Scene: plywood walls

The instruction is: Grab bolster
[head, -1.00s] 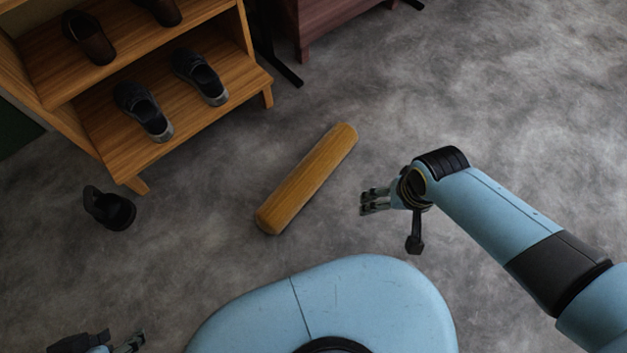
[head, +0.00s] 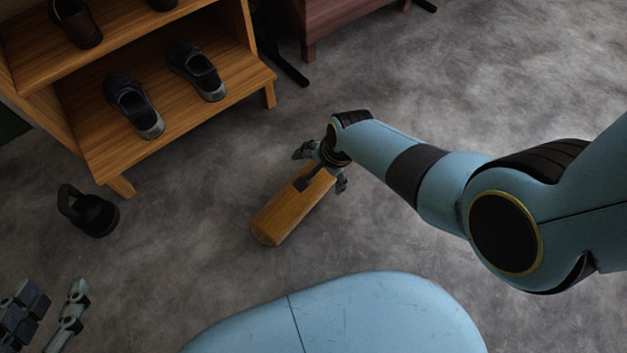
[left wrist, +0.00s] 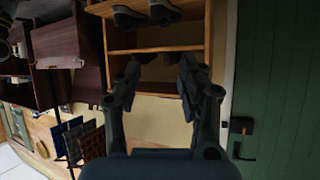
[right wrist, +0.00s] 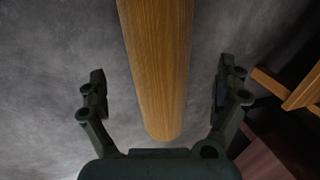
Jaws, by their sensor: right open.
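The bolster (head: 283,217) is a long, rounded, wood-coloured roll lying on the grey floor. My right gripper (head: 322,168) is over its far end in the head view and hides that end. In the right wrist view the bolster (right wrist: 158,65) runs between the two open fingers of my right gripper (right wrist: 158,92), with a gap on each side. My left gripper (head: 52,312) is at the lower left of the head view, away from the bolster. In the left wrist view my left gripper (left wrist: 157,80) has its fingers apart with nothing between them.
A wooden shoe rack (head: 185,112) with several dark shoes stands at the upper left. A black kettlebell-like object (head: 92,214) sits on the floor beside it. A dark red cabinet (head: 330,18) is at the back. The floor at the right is clear.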

